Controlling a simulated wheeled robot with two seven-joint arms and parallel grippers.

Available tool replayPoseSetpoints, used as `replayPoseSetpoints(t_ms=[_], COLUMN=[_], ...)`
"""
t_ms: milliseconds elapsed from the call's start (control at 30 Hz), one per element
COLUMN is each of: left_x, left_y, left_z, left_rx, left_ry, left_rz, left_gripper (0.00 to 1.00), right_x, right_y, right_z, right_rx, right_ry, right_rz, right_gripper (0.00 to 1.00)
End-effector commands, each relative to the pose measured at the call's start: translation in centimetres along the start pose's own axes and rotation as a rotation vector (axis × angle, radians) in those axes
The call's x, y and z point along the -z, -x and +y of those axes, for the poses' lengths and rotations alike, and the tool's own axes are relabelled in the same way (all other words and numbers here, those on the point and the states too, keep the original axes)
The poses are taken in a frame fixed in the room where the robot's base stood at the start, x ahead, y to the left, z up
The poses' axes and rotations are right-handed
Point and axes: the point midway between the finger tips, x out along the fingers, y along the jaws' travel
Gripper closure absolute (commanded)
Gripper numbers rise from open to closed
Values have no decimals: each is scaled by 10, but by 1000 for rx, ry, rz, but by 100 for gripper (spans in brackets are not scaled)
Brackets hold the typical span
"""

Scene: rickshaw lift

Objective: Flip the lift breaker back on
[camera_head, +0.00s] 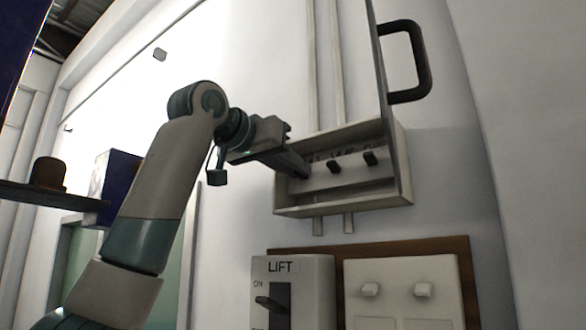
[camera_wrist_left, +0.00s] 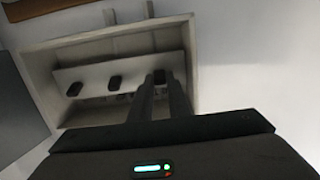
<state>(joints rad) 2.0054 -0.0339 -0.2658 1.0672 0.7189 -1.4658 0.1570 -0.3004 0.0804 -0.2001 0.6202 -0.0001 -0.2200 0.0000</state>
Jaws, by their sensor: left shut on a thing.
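An open pale breaker box (camera_head: 345,204) is on the white wall and holds a row of small dark breaker switches. The middle switch (camera_head: 334,166) and the right switch (camera_head: 370,158) show clear of my gripper. My left gripper (camera_head: 302,170) reaches into the box's left side, its fingers shut on the leftmost breaker switch. In the left wrist view this breaker switch (camera_wrist_left: 159,76) sits at the fingertips, partly hidden by them, and the other two are to the left. Lettering above the switches is too small to read surely. My right gripper is not in view.
The box's door with a black handle (camera_head: 421,62) stands open at the right. Below are a LIFT switch panel (camera_head: 308,280) with a dark lever (camera_head: 270,304) and a white plate (camera_head: 405,290) with two knobs. A shelf (camera_head: 50,196) with a blue box (camera_head: 112,180) is at left.

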Motion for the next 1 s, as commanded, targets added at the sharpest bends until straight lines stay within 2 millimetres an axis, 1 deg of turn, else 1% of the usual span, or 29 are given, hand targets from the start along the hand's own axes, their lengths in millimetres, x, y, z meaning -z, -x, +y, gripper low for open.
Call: replayPoseSetpoints(t_ms=[300, 333, 400, 767, 867, 1000], left_x=[2, 2, 2, 1, 0, -1], left_y=[1, 1, 1, 2, 5, 16], left_z=[0, 0, 0, 0, 0, 0], left_rx=[1, 1, 1, 0, 1, 1], left_ry=[-1, -1, -1, 0, 0, 0], left_rz=[3, 3, 3, 1, 2, 3], left_gripper=[100, 82, 66, 66, 66, 66], right_x=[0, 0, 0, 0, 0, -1], right_y=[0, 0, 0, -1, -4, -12], right_z=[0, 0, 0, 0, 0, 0], right_rx=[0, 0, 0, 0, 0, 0], right_ry=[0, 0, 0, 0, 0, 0], right_rz=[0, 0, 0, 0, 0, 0], right_gripper=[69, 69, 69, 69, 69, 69])
